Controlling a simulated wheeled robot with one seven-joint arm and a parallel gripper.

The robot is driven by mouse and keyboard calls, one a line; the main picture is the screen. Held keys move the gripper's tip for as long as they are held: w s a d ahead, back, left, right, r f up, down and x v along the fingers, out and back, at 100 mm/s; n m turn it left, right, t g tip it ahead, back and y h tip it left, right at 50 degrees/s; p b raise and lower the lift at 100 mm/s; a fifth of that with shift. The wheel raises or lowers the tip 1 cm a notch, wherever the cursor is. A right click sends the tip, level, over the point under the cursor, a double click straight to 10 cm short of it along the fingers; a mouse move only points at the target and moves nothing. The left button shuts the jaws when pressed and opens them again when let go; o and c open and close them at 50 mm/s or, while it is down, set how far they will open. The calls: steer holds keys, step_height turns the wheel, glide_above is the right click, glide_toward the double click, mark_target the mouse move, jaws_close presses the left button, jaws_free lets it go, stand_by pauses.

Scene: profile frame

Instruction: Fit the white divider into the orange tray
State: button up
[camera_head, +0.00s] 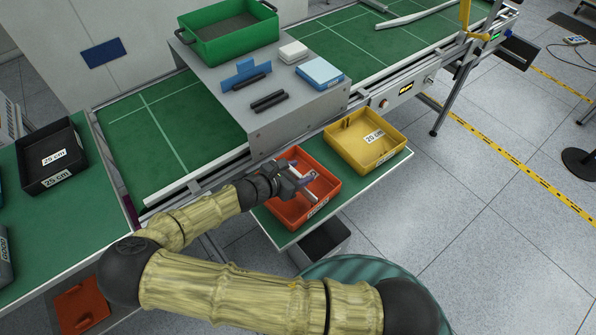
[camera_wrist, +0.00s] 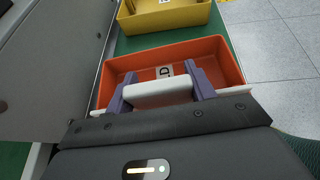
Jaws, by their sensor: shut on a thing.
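The orange tray (camera_head: 277,212) sits on the green side shelf beside the conveyor. It also shows in the wrist view (camera_wrist: 222,62), with a letter label inside. My gripper (camera_head: 304,183) is over the tray. In the wrist view its purple fingers (camera_wrist: 163,88) are shut on the white divider (camera_wrist: 158,93), which lies crosswise between them. White ends show beyond both fingers, near the tray's side walls. The divider's lower edge is hidden, so I cannot tell whether it is seated in the tray or just above it.
A grey stand (camera_head: 240,125) with a green crate (camera_head: 228,37) rises over the conveyor close behind. A black tray (camera_head: 47,160) is on the left table.

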steer(key=shift+f+b, duration=0.3)
steer(key=shift+f, duration=0.35)
steer(key=shift+r+p, duration=0.4)
steer(key=shift+p, duration=0.6)
stand_by(1.4)
steer(key=shift+f, duration=0.4)
stand_by(1.1)
steer(key=shift+r+p, duration=0.45)
steer(key=shift+p, duration=0.25)
stand_by(0.5)
step_height(320, 180, up, 7)
steer(key=p, duration=0.6)
stand_by(0.9)
stand_by(0.4)
